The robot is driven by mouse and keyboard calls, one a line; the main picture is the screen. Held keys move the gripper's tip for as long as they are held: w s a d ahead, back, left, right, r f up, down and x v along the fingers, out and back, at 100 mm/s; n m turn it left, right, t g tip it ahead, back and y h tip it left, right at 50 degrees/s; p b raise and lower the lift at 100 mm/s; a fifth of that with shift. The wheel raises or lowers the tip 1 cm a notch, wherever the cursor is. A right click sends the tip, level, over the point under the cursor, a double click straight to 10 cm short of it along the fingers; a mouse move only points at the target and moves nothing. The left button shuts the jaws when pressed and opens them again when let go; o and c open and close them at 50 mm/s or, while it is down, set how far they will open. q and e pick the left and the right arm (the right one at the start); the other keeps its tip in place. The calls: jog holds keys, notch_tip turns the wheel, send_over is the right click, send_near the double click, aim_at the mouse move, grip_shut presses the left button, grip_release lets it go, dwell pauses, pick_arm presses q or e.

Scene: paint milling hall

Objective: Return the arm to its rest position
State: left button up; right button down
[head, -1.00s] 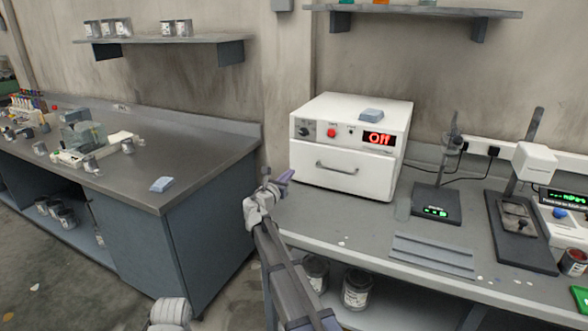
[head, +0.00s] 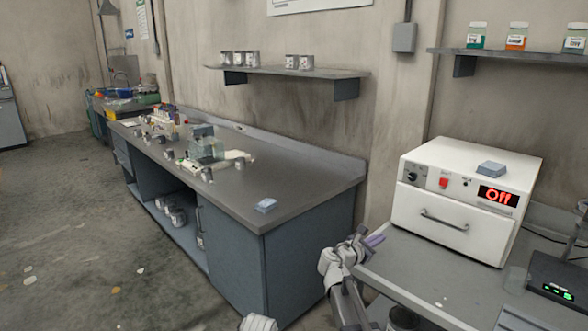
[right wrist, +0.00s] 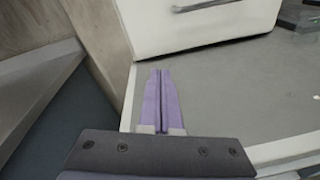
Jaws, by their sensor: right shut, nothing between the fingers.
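My right gripper (head: 374,240) is at the left end of the grey bench, beside the white oven's lower left side. Its purple fingers are shut with nothing between them. The fingers also show closed together in the right wrist view (right wrist: 159,75), over the bench's edge. My right arm comes up from the bottom of the head view. A white rounded piece at the bottom edge of the head view seems to be part of my own body. My left gripper does not show.
The white oven (head: 455,225) reads "Off", its drawer front closed, a blue-grey block (head: 491,168) on top. The grey bench (head: 410,271) is close under my gripper. A dark-topped cabinet (head: 235,200) stands left, bearing another small block (head: 266,205). Open floor (head: 70,240) lies further left.

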pick_arm(q)
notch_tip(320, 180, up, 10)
jog(key=p, duration=0.9)
pick_arm(e)
jog(key=s+a+f+m+g+y, duration=0.2)
jog(key=s+a+m, duration=0.4)
jog(key=s, duration=0.5)
jog(key=s+a+f+m+g+y, duration=0.3)
jog(key=s+a+m+g+y, duration=0.1)
jog(key=s+a, duration=0.7)
jog(key=s+a+f+m+g+y, duration=0.3)
jog(key=s+a+m, duration=0.5)
jog(key=s, duration=0.3)
jog(key=g+y, duration=0.1)
jog(key=y, duration=0.1)
jog(key=shift+a+f+y, duration=0.15)
jog(key=shift+y, duration=0.15)
